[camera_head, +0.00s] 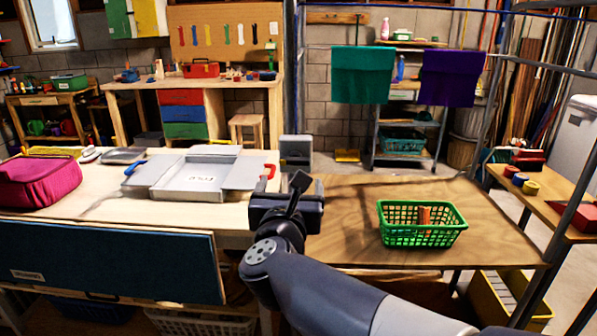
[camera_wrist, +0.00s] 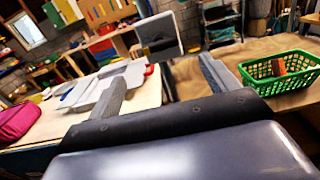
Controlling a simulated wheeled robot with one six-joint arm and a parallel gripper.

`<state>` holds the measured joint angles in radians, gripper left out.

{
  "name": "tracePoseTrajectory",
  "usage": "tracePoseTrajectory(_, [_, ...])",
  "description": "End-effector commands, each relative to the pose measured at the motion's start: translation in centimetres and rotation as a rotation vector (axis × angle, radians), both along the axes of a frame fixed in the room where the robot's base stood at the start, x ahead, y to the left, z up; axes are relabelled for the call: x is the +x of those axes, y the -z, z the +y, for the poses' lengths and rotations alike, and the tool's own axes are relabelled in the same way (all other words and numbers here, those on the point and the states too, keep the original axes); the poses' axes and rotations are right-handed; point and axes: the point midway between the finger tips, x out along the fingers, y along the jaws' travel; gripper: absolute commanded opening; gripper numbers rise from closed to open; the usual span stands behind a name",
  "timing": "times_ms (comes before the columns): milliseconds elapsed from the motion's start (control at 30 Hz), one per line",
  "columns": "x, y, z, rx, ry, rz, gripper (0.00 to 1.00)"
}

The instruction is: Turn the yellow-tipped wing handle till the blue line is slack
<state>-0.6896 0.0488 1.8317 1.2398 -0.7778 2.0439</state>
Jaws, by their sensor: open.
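My gripper (camera_head: 298,185) is over the gap between the two tables, in front of and below the grey box. In the wrist view its two fingers (camera_wrist: 163,84) are apart with nothing between them.
A green basket (camera_head: 422,224) stands on the brown table (camera_head: 345,215) at right. Grey trays (camera_head: 195,173) and a pink bag (camera_head: 40,180) lie on the pale table at left. Teal (camera_head: 362,75) and purple (camera_head: 453,78) towels hang behind. The brown table's left part is clear.

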Motion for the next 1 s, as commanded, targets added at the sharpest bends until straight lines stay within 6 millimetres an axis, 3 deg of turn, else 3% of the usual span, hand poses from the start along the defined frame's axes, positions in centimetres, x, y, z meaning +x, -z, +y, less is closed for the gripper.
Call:
tracePoseTrajectory(500, [8.6,-0.1,-0.4,-0.007,0.0,0.001,0.82])
tracePoseTrajectory(700, [9.8,-0.1,-0.4,-0.006,-0.002,0.0,0.82])
tracePoseTrajectory(1000, [9.9,-0.1,-0.4,-0.006,-0.002,0.0,0.8])
